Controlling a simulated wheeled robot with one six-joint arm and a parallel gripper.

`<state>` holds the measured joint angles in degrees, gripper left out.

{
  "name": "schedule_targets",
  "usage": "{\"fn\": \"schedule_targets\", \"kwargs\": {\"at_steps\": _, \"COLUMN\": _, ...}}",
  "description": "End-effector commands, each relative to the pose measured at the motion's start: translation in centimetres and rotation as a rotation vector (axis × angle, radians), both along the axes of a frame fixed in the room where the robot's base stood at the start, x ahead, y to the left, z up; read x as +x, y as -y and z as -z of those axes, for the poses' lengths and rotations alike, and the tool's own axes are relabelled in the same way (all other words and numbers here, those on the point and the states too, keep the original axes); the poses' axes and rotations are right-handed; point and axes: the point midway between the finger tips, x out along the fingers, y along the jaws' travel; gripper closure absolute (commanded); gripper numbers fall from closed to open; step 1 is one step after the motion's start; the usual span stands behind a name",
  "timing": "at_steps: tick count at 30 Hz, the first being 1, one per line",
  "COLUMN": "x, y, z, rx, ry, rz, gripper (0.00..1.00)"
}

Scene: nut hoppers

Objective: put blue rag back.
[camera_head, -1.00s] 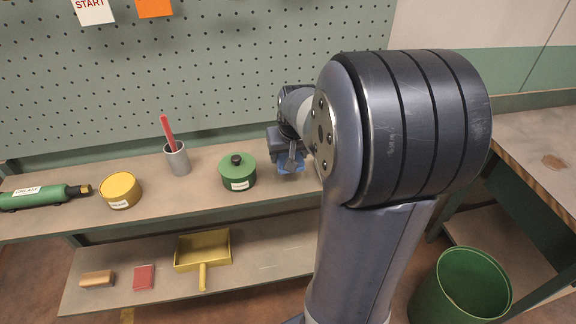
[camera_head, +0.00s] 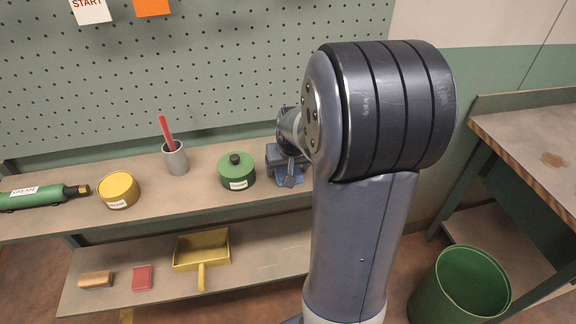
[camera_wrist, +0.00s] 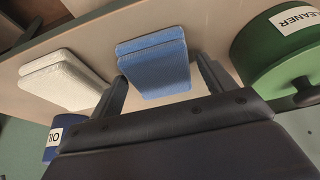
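The blue rag (camera_wrist: 155,65) is a folded, flat block in the wrist view. It lies on the bench top, between and just beyond my fingertips. My gripper (camera_wrist: 160,72) is open, with one finger on each side of the rag and a narrow gap on both sides. In the head view my gripper (camera_head: 288,178) is low over the bench, right of the green cleaner tin. A little blue shows around it there, but my arm hides most of that spot.
A white folded rag (camera_wrist: 60,80) lies beside the blue one. A green cleaner tin (camera_head: 237,171) stands close on the other side. A blue container marked OIL (camera_wrist: 62,138) is near the white rag. A green bin (camera_head: 462,287) stands on the floor at right.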

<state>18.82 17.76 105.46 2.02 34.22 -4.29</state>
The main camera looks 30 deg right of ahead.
Motion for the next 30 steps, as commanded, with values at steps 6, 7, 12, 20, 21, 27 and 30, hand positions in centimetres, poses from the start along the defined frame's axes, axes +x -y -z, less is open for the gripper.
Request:
{"fn": "schedule_targets", "kwargs": {"at_steps": 6, "x": 0.0, "y": 0.0, "z": 0.0, "rx": 0.000, "ry": 0.000, "rz": 0.000, "gripper": 0.17}}
{"fn": "schedule_targets", "kwargs": {"at_steps": 7, "x": 0.0, "y": 0.0, "z": 0.0, "rx": 0.000, "ry": 0.000, "rz": 0.000, "gripper": 0.17}}
{"fn": "schedule_targets", "kwargs": {"at_steps": 12, "x": -0.1, "y": 0.0, "z": -0.6, "rx": -0.001, "ry": 0.002, "rz": 0.000, "gripper": 0.17}}
{"fn": "schedule_targets", "kwargs": {"at_steps": 20, "x": -1.5, "y": -0.4, "z": -4.6, "rx": -0.002, "ry": 0.007, "rz": 0.000, "gripper": 0.17}}
{"fn": "schedule_targets", "kwargs": {"at_steps": 21, "x": -1.8, "y": -0.5, "z": -5.3, "rx": -0.002, "ry": 0.007, "rz": 0.000, "gripper": 0.17}}
{"fn": "schedule_targets", "kwargs": {"at_steps": 27, "x": -3.3, "y": -0.9, "z": -8.8, "rx": -0.001, "ry": 0.005, "rz": 0.000, "gripper": 0.17}}
{"fn": "schedule_targets", "kwargs": {"at_steps": 30, "x": -3.8, "y": -1.1, "z": -10.1, "rx": -0.001, "ry": 0.004, "rz": 0.000, "gripper": 0.17}}
